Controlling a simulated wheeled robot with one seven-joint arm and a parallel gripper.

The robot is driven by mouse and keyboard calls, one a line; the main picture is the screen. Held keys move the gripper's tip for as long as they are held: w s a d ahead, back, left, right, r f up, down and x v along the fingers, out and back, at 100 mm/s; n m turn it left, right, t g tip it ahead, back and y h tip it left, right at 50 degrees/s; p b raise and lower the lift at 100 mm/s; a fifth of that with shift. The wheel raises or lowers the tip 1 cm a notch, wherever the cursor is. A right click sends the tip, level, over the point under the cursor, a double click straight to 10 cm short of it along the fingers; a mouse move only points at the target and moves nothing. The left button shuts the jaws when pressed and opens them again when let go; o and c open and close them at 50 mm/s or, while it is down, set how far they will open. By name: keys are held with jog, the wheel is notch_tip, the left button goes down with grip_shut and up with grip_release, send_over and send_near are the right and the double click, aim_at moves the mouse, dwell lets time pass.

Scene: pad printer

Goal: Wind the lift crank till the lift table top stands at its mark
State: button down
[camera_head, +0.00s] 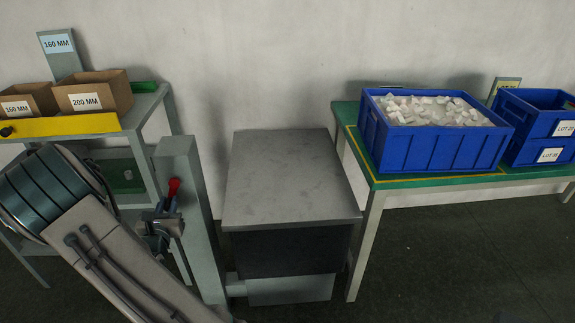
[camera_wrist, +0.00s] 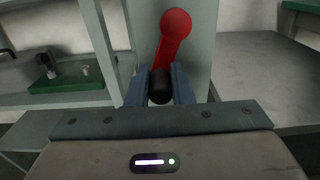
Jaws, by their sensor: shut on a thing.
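The lift crank (camera_wrist: 172,45) is a red arm on a grey post (camera_head: 182,190). In the wrist view it runs from a round red hub at the top down to a black handle (camera_wrist: 160,88). My gripper (camera_wrist: 160,84) is shut on that handle, one finger on each side. In the head view the red crank (camera_head: 173,187) shows just above my gripper (camera_head: 161,224), and the handle is hidden there. The lift table top (camera_head: 290,175) is a flat, bare grey plate right of the post. I cannot make out its mark.
A green-topped table (camera_head: 430,183) with a blue crate (camera_head: 430,150) of white parts stands to the right of the lift. A shelf stand with cardboard boxes (camera_head: 92,93) and a yellow bar (camera_head: 62,126) stands to the left. A wall is behind.

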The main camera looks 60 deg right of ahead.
jog(key=shift+w+a+r+p, duration=0.3)
jog(key=shift+w+r, duration=0.15)
jog(key=shift+r, duration=0.1)
jog(key=shift+w+a+r+p, duration=0.2)
jog(key=shift+w+a+r, duration=0.05)
jog(key=shift+w+r, duration=0.25)
jog(key=shift+s+r, duration=0.1)
jog(key=shift+w+a+r+p, duration=0.1)
jog(key=shift+w+r+p, duration=0.1)
jog(key=shift+r+p, duration=0.35)
jog(key=shift+w+a+r+p, duration=0.1)
jog(key=shift+w+r+p, duration=0.05)
jog(key=shift+r+p, duration=0.35)
jog(key=c, duration=1.3)
grip_release()
jog(key=shift+s+d+f+b, duration=0.1)
jog(key=shift+s+f+b, duration=0.15)
jog(key=shift+b, duration=0.15)
jog(key=shift+w+f, duration=0.1)
jog(key=v, duration=0.7)
